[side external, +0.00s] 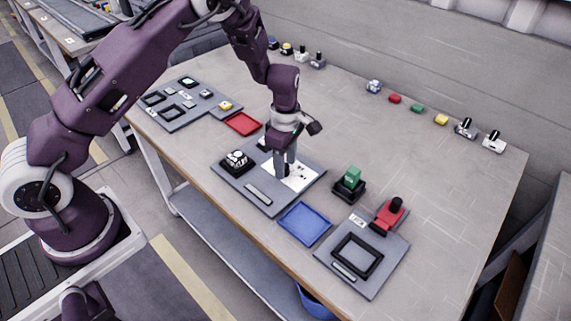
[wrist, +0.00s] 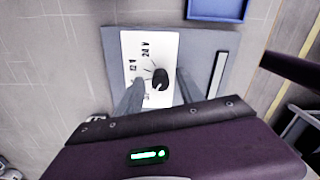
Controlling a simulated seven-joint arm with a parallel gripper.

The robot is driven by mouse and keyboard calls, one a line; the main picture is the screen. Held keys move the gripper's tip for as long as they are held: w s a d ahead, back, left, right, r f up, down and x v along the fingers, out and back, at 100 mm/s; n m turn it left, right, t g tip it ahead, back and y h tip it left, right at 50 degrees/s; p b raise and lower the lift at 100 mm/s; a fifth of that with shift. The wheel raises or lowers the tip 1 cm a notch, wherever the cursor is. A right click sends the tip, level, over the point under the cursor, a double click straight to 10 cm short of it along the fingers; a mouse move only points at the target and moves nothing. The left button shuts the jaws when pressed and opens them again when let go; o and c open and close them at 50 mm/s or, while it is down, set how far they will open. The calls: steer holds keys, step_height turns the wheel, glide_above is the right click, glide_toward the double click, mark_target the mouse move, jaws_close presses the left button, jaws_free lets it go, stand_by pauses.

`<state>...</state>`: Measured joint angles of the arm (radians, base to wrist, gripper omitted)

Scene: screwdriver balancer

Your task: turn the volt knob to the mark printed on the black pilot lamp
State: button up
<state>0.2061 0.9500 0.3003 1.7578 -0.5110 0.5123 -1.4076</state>
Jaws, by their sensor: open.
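The volt knob (wrist: 160,79) is black and sits on a white dial plate (wrist: 133,47) with printed marks, of which "24 V" and "12 V" are readable in the wrist view. My gripper (wrist: 158,85) is open over the plate, with its fingers on either side of the knob; contact cannot be told. In the side view my gripper (side external: 284,170) points down at the plate, and the knob is hidden there. A black-based unit with a white top (side external: 236,161) stands left of the plate on the same grey board; whether it is the pilot lamp, and its print, cannot be told.
A blue tray (side external: 304,224) and a red tray (side external: 242,124) flank the grey board (side external: 262,209). A green block on a black base (side external: 350,184) and a board with a red clamp-like part (side external: 388,214) stand to the right. Several small parts line the table's back.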

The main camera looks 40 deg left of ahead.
steer(key=shift+f, duration=0.45)
steer(key=shift+c, duration=0.3)
jaws_close()
